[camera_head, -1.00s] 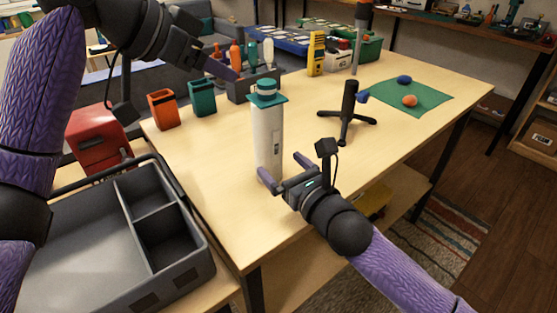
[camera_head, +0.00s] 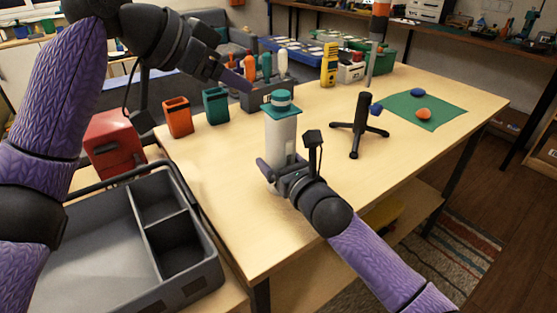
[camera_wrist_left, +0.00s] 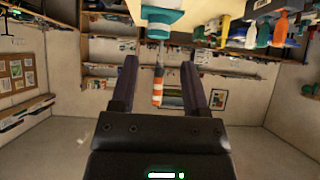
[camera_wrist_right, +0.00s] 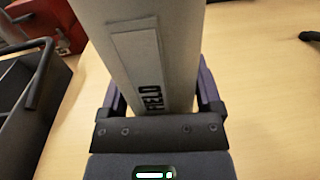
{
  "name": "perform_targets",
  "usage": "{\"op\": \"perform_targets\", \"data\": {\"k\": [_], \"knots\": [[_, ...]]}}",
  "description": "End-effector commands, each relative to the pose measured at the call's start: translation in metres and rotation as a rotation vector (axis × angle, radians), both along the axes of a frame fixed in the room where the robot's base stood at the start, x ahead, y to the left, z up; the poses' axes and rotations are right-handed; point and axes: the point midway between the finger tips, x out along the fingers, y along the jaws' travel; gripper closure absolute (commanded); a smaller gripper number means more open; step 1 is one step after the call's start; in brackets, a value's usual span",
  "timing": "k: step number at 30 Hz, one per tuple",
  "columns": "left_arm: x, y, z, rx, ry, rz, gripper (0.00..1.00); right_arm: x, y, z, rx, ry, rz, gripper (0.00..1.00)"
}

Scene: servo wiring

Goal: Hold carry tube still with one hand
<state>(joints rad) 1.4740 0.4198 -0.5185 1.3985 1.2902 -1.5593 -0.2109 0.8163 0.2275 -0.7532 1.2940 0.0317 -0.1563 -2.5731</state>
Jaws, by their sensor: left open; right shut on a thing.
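The carry tube (camera_head: 281,140) stands upright on the table, pale grey with a teal cap (camera_head: 281,103). My right gripper (camera_head: 279,172) is shut on the lower part of the tube. In the right wrist view the tube (camera_wrist_right: 150,60) sits between the fingers, with a label and dark lettering "FIELD" on it. My left gripper (camera_head: 240,84) is open and empty, up and left of the cap, apart from it. In the left wrist view the teal cap (camera_wrist_left: 160,18) shows at the top, beyond the open fingers (camera_wrist_left: 160,85).
An orange bin (camera_head: 178,117) and a teal bin (camera_head: 216,106) stand left of the tube. A rack (camera_head: 272,97) of bottles is behind it. A black tripod stand (camera_head: 360,128) and a green mat (camera_head: 428,110) are right. A grey toolbox (camera_head: 100,250) sits front left.

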Motion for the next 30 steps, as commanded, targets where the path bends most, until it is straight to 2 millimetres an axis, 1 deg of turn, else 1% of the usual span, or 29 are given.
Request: {"op": "perform_targets", "data": {"k": [1,2,3,5,6,8,9,11,12,15,17,19,21,24,27,30], "knots": [[0.0,0.0,0.0,0.0,0.0,0.0,0.41,0.0,0.0,0.0,0.0,0.0,0.0,0.85],[0.0,0.0,0.0,0.0,0.0,0.0,0.37,0.0,0.0,0.0,-0.001,0.001,0.0,0.85],[0.0,-0.001,-0.001,0.001,0.004,0.002,0.28,0.0,0.0,0.0,-0.001,0.001,0.0,0.85],[-0.003,-0.008,-0.008,0.003,0.028,0.023,0.16,0.0,0.0,0.0,-0.001,0.001,0.0,0.85],[-0.006,-0.016,-0.015,0.004,0.058,0.052,0.14,0.0,0.0,0.0,-0.001,0.001,0.0,0.85],[-0.013,-0.032,-0.03,-0.003,0.116,0.123,0.14,0.0,0.0,0.0,-0.001,0.001,0.0,0.85],[-0.018,-0.047,-0.045,-0.028,0.127,0.187,0.14,0.0,0.0,0.0,-0.001,0.001,0.0,0.85],[-0.027,-0.067,-0.059,-0.1,0.14,0.291,0.14,0.0,0.0,0.0,-0.001,0.001,0.0,0.85],[-0.034,-0.077,-0.064,-0.165,0.148,0.357,0.14,0.0,0.0,0.0,-0.001,0.001,0.0,0.85],[-0.051,-0.093,-0.068,-0.352,0.176,0.511,0.14,0.0,0.0,0.0,-0.001,0.001,0.0,0.85],[-0.062,-0.097,-0.066,-0.483,0.2,0.595,0.14,0.0,0.0,0.0,-0.001,0.001,0.0,0.85],[-0.074,-0.097,-0.061,-0.647,0.231,0.69,0.14,0.0,0.0,0.0,-0.001,0.001,0.0,0.85],[-0.06,-0.083,-0.061,-0.613,0.073,0.637,0.14,0.0,0.0,0.0,-0.001,0.001,0.0,0.85],[-0.05,-0.066,-0.059,-0.571,-0.136,0.583,0.14,0.0,0.0,0.0,-0.001,0.001,0.0,0.85],[-0.044,-0.05,-0.057,-0.513,-0.324,0.549,0.14,0.0,0.0,0.0,-0.001,0.001,0.0,0.85],[-0.041,-0.038,-0.055,-0.454,-0.463,0.53,0.14,0.0,0.0,0.0,-0.001,0.001,0.0,0.85]]}}
